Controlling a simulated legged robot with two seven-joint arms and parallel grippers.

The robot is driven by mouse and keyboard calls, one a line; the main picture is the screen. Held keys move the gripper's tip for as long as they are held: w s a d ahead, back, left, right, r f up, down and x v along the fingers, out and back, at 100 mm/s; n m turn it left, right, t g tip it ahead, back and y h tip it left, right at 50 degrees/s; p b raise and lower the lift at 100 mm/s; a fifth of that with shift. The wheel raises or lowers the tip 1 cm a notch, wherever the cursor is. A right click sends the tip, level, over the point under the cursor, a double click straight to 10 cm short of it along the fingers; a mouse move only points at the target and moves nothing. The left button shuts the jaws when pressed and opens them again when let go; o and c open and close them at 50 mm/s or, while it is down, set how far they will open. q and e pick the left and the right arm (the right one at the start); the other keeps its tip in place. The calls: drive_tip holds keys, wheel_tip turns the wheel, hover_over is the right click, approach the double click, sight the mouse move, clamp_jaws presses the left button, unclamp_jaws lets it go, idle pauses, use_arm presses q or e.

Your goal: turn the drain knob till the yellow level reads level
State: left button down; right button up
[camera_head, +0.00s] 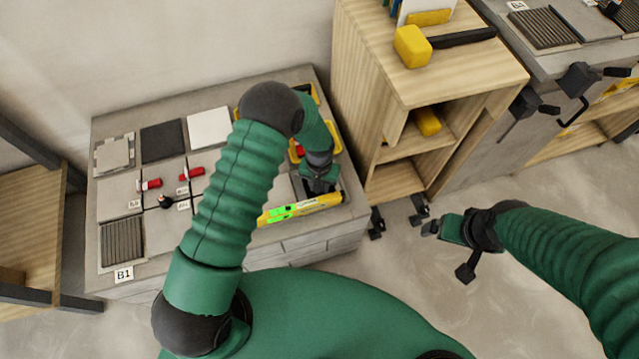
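The yellow level (300,209) with bright green windows lies along the front right edge of the grey tiled bench. My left gripper (319,186) points down at the level's right end, close to it or touching. Its fingers are too dark and small to tell whether they hold the level. A small black knob (165,202) stands among the tiles left of my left arm, near a ribbed drain grate (122,243); I cannot tell if it is the drain knob. My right gripper (447,250) is open and empty over the floor, right of the bench.
Two red-handled pieces (150,184) (191,173) lie on the bench (110,278), behind the black knob. My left arm hides the bench's middle.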

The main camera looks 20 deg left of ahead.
use_arm(q)
drive_tip(key=shift+w+m, duration=0.1)
drive_tip(key=shift+m, duration=0.4)
drive_tip(key=c, duration=1.1)
unclamp_jaws()
drive_tip(key=shift+o, duration=0.2)
wheel_tip(320, 180, up, 17)
drive_tip(key=p, duration=0.5)
drive_tip(key=shift+f, duration=0.15)
